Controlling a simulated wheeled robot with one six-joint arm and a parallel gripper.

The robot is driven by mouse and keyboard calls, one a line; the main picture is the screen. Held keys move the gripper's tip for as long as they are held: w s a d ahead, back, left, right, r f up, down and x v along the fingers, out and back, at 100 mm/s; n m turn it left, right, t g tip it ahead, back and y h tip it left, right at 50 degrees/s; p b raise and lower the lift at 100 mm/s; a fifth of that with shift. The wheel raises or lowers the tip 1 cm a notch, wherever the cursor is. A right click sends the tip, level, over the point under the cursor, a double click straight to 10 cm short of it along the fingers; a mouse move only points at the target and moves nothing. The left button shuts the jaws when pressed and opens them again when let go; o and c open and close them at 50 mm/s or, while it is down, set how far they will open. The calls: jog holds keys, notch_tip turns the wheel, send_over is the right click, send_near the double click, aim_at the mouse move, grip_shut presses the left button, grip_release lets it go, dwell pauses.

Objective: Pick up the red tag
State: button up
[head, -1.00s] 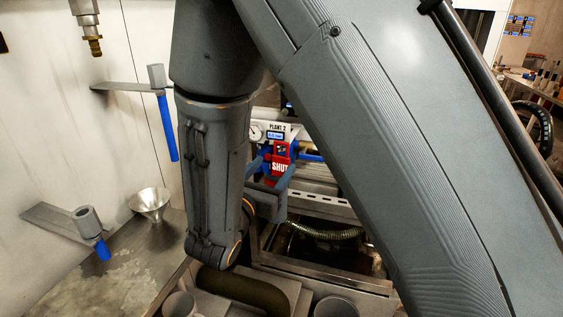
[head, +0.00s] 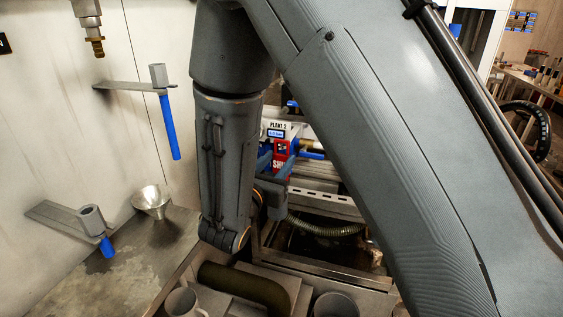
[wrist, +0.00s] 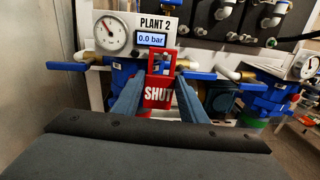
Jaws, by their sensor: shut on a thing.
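The red tag (wrist: 158,95), marked "SHUT", is in the middle of the wrist view, upright below the "PLANT 2" panel (wrist: 127,37). My gripper (wrist: 158,100) has its two blue fingers on either side of the tag and is shut on it. In the head view the red tag (head: 281,152) shows only in part beside my arm, and my gripper (head: 277,160) is mostly hidden behind my wrist. Whether the tag still touches the pipework behind it I cannot tell.
Blue valve handles (wrist: 68,66) and blue pipework flank the tag. A second gauge (wrist: 307,65) is at the right. In the head view, a funnel (head: 152,200) stands on the left counter, and blue-handled brackets (head: 170,127) project from the wall.

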jog(key=shift+r, duration=0.7)
jog(key=b+v, duration=0.3)
jog(key=v, duration=1.5)
jog(key=shift+b, duration=0.35)
jog(key=shift+d, duration=0.1)
